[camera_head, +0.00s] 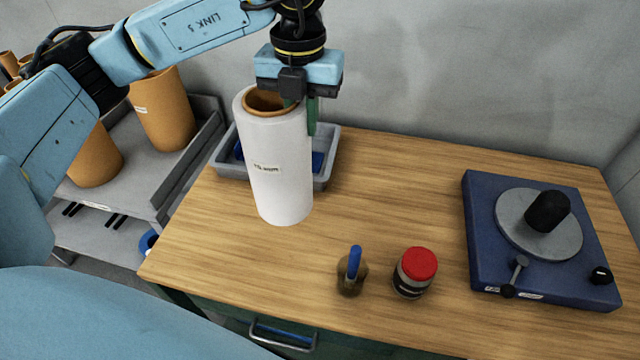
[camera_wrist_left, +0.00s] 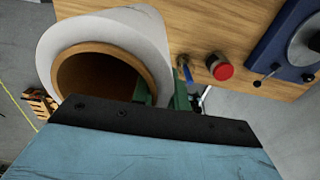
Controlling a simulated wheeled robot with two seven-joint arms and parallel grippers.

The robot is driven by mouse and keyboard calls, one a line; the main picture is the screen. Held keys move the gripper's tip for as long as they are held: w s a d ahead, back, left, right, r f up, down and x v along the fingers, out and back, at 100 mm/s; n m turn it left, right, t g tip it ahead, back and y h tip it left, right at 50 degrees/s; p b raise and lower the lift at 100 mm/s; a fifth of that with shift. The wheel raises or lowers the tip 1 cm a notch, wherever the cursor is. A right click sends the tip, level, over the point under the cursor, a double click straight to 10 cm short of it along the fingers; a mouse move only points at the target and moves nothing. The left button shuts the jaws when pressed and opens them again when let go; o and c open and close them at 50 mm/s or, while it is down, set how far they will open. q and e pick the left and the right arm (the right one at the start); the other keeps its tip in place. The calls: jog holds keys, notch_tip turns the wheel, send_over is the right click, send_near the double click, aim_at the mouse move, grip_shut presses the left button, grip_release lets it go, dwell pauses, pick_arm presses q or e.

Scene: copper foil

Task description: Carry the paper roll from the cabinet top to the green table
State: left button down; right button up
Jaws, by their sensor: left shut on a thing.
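The white paper roll (camera_head: 281,175) with a brown core and a small label stands upright over the wooden cabinet top (camera_head: 400,190), in front of a grey tray. I cannot tell whether its base touches the wood. My left gripper (camera_head: 300,112) is at the roll's upper rim, shut on its wall, with one green finger inside the core and one outside. The left wrist view shows the roll's open end (camera_wrist_left: 105,78) and the green fingers (camera_wrist_left: 160,92) at its rim. My right gripper is in neither view. I cannot make out a green table.
The grey tray (camera_head: 326,172) with blue contents is behind the roll. A small bottle with a blue top (camera_head: 352,272), a red-lidded jar (camera_head: 414,272) and a blue turntable device (camera_head: 540,235) stand to the right. A grey cart (camera_head: 190,165) with orange-brown cylinders (camera_head: 162,112) is at left.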

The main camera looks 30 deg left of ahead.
aim_at(303, 144)
pick_arm(q)
jog(key=shift+w+f, duration=0.2)
jog(key=shift+f, duration=0.05)
jog(key=f, duration=0.4)
jog(key=shift+s+f, duration=0.25)
jog(key=shift+f, duration=0.1)
jog(key=shift+w+f, duration=0.15)
jog(key=shift+f, duration=0.6)
jog(key=shift+f+p, duration=0.35)
jog(key=shift+f, duration=1.15)
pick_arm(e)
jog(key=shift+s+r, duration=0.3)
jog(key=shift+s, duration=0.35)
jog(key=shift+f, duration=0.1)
pick_arm(q)
jog(key=shift+f, duration=0.2)
jog(key=c, duration=1.4)
grip_release()
jog(key=shift+r, duration=0.1)
